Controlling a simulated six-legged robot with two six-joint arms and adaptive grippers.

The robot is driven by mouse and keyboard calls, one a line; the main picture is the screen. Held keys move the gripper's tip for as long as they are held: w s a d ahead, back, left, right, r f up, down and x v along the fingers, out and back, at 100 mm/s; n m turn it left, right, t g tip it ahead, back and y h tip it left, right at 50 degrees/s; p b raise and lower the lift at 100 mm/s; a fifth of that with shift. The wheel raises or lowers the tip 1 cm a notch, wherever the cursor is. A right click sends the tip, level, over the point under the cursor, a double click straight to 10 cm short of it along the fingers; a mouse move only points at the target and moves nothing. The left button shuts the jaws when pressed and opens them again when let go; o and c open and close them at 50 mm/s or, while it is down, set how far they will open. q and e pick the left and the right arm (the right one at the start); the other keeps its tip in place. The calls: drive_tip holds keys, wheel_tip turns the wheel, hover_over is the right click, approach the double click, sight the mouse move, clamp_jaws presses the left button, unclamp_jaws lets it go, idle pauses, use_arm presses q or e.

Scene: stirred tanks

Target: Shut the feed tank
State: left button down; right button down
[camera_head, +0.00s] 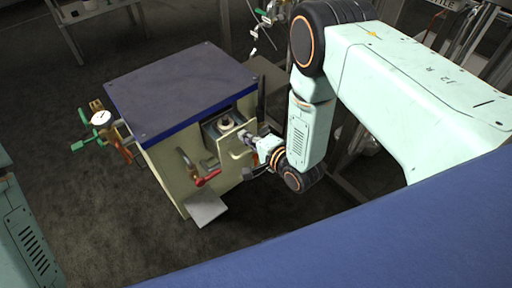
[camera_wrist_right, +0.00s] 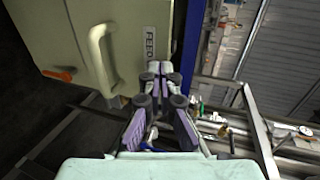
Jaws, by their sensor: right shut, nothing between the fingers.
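The feed tank (camera_head: 165,165) is a cream box with a dark blue top (camera_head: 180,88), standing at the middle left of the head view. Its front shows a recess (camera_head: 222,128) near the upper right, a pale handle and a red lever (camera_head: 207,179). In the right wrist view a cream panel (camera_wrist_right: 70,25) carries the label FEED (camera_wrist_right: 150,43), a curved cream handle (camera_wrist_right: 98,58) and an orange-red lever (camera_wrist_right: 58,75). My right gripper (camera_head: 245,138) is shut and empty at the panel's right edge; its fingertips also show in the wrist view (camera_wrist_right: 159,68). I cannot tell whether they touch. My left gripper is out of view.
A gauge with green and brass fittings (camera_head: 101,119) sticks out from the tank's left side. A small pale plate (camera_head: 205,208) juts out low in front. Metal frames and pipes (camera_wrist_right: 285,140) stand to the right.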

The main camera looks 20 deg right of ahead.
sight(226, 120)
drive_tip(key=shift+w+a, duration=0.15)
drive_tip(key=shift+w, duration=0.3)
drive_tip(key=shift+w, duration=0.1)
drive_tip(key=w, duration=0.2)
drive_tip(key=w+a+b, duration=0.1)
drive_tip(key=w, duration=0.1)
drive_tip(key=w+a+b, duration=0.1)
drive_tip(key=w, duration=0.1)
drive_tip(key=shift+w+a, duration=0.2)
drive_tip(key=shift+w, duration=0.05)
drive_tip(key=shift+s, duration=0.1)
drive_tip(key=shift+s, duration=0.1)
